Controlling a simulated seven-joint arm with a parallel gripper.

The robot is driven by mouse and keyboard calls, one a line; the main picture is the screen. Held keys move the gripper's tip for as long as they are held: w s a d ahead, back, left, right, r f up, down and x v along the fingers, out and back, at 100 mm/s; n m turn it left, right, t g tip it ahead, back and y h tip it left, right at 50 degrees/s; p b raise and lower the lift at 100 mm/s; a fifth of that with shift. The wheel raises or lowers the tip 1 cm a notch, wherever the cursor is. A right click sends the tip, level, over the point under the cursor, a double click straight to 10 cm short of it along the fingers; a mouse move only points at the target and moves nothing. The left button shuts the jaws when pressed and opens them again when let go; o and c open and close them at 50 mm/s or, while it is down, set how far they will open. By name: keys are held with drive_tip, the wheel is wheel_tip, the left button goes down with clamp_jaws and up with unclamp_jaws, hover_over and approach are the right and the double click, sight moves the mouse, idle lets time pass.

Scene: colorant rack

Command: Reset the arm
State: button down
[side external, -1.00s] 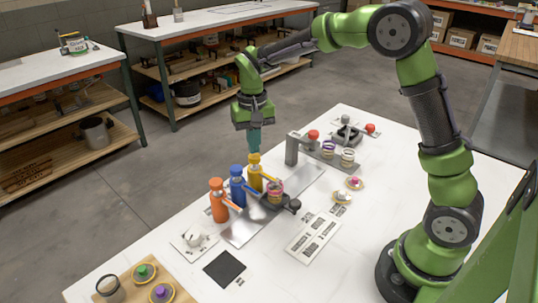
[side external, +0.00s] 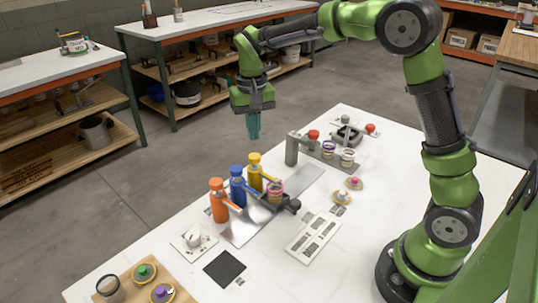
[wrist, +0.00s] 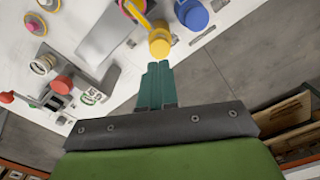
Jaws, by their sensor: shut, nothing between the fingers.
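My gripper (side external: 254,128) hangs above the far edge of the white table, its teal fingers pointing down. The fingers are together and empty. In the wrist view the gripper (wrist: 158,68) shows the closed fingers in front of the yellow bottle's cap. The yellow bottle (side external: 255,178) stands on the table below and apart from the gripper. It also shows in the wrist view (wrist: 159,42). A blue bottle (side external: 237,188) and an orange bottle (side external: 218,203) stand in a row beside it.
A jar (side external: 275,192) sits by the bottles' spouts. A grey stand (side external: 292,150) with a red knob rises to the right, near more jars (side external: 347,158). A black pad (side external: 225,269) and a wooden board (side external: 128,296) lie nearer the front. Air around the gripper is clear.

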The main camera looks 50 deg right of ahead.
drive_tip(key=shift+w, duration=0.1)
drive_tip(key=shift+s+a+f+n, duration=0.25)
drive_tip(key=shift+s+f, duration=0.25)
drive_tip(key=shift+s, duration=0.3)
drive_tip(key=s+a+r+t+y, duration=0.1)
drive_tip(key=s+r+t, duration=0.2)
drive_tip(key=s, duration=0.7)
drive_tip(key=s+r+n+t+y, duration=0.1)
drive_tip(key=s+r+t, duration=0.3)
drive_tip(key=s, duration=0.6)
drive_tip(key=shift+a+r, duration=0.4)
drive_tip(key=shift+r, duration=0.05)
